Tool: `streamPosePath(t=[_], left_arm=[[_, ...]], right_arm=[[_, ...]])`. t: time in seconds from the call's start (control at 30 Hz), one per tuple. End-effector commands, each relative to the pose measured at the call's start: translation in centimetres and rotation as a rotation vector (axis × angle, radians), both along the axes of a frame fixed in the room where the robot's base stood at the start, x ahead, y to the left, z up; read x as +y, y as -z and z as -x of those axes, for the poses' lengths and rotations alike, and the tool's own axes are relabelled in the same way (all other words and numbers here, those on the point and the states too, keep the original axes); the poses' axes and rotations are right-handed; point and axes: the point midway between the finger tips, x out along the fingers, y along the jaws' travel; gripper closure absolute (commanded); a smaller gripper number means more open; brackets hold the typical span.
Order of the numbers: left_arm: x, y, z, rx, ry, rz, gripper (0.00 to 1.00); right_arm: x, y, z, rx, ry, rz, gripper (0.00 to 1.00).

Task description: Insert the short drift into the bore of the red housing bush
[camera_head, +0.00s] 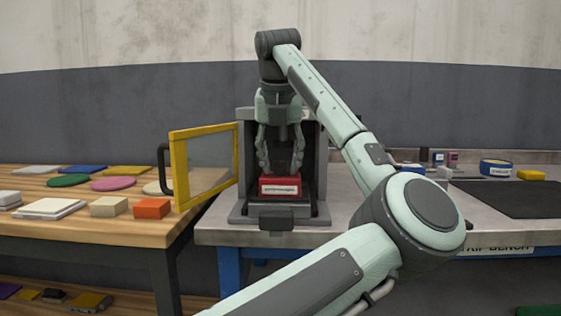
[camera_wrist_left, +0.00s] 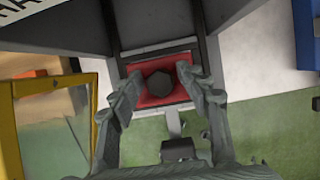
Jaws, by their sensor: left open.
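The red housing bush (camera_head: 280,187) sits low inside a grey open-fronted enclosure, with a white label on its front. In the left wrist view the red bush (camera_wrist_left: 143,101) surrounds a dark, many-sided round shape (camera_wrist_left: 159,84) at its middle. I cannot tell whether this is the bore or the top of the short drift. My left gripper (camera_head: 281,167) points down just above the bush, fingers apart, one at each side. The gripper also shows in the left wrist view (camera_wrist_left: 160,82), with the dark shape between its fingertips and no finger clearly touching it. My right gripper is not in view.
The enclosure's walls (camera_head: 321,165) stand close around the gripper. Its yellow-framed door (camera_head: 206,127) stands open to the left. Coloured discs and blocks lie on the wooden table (camera_head: 90,225). A dark mat (camera_head: 510,198) and small items lie on the bench at right.

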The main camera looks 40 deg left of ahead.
Motion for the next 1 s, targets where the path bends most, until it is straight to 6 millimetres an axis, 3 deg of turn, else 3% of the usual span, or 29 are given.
streamPosePath(t=[0.27,0.7,1.0], left_arm=[[-0.2,-0.7,0.3,0.0,0.0,0.001,0.53],[-1.9,-8.7,3.1,-0.002,0.0,0.0,0.53],[-2.3,-11.1,3.9,0.0,0.0,0.0,0.53]], right_arm=[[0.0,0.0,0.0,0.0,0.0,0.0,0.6],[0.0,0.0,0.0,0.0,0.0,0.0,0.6],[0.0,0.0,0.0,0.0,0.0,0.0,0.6]])
